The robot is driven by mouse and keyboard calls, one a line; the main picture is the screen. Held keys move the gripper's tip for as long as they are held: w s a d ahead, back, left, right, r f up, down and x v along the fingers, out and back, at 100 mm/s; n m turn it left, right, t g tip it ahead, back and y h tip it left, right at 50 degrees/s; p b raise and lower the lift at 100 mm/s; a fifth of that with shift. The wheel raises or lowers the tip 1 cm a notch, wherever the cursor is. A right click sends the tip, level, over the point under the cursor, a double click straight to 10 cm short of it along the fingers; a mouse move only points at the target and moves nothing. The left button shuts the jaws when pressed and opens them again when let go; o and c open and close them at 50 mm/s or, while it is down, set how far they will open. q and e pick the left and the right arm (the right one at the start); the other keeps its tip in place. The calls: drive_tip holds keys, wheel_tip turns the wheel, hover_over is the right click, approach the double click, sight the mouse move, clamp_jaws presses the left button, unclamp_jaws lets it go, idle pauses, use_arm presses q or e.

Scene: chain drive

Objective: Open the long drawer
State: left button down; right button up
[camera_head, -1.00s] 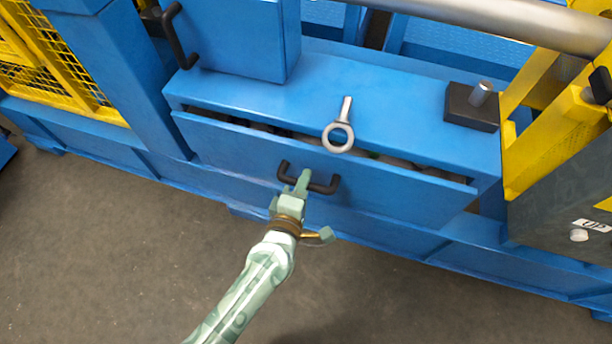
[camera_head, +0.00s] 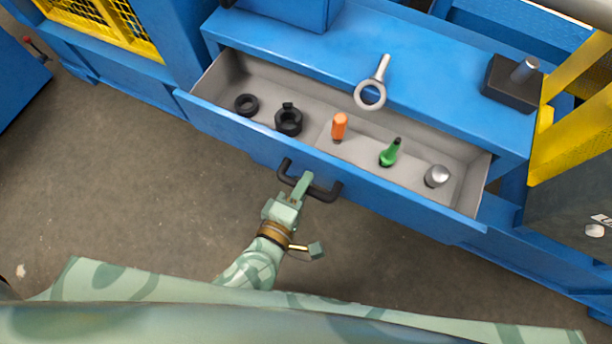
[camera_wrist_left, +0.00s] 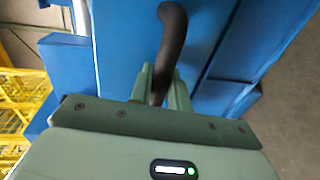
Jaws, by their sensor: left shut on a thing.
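The long blue drawer (camera_head: 400,193) stands pulled out from the blue machine in the head view, its grey inside open to view. Its black handle (camera_head: 324,192) sits on the middle of the drawer front. My left gripper (camera_head: 299,187) is shut on the handle. In the left wrist view the black handle (camera_wrist_left: 172,38) runs down between the fingers of my left gripper (camera_wrist_left: 160,85). My right gripper is not in view.
The drawer holds a black ring (camera_head: 246,104), a black nut-like part (camera_head: 288,120), an orange-handled tool (camera_head: 340,126), a green tool (camera_head: 389,154) and a silver cylinder (camera_head: 437,176). A ring-ended metal tool (camera_head: 371,94) lies on the blue ledge above. Grey floor (camera_head: 110,170) is clear in front.

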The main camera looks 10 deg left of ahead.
use_arm(q)
drive_tip(key=shift+f, duration=0.1)
drive_tip(key=c, duration=1.4)
unclamp_jaws()
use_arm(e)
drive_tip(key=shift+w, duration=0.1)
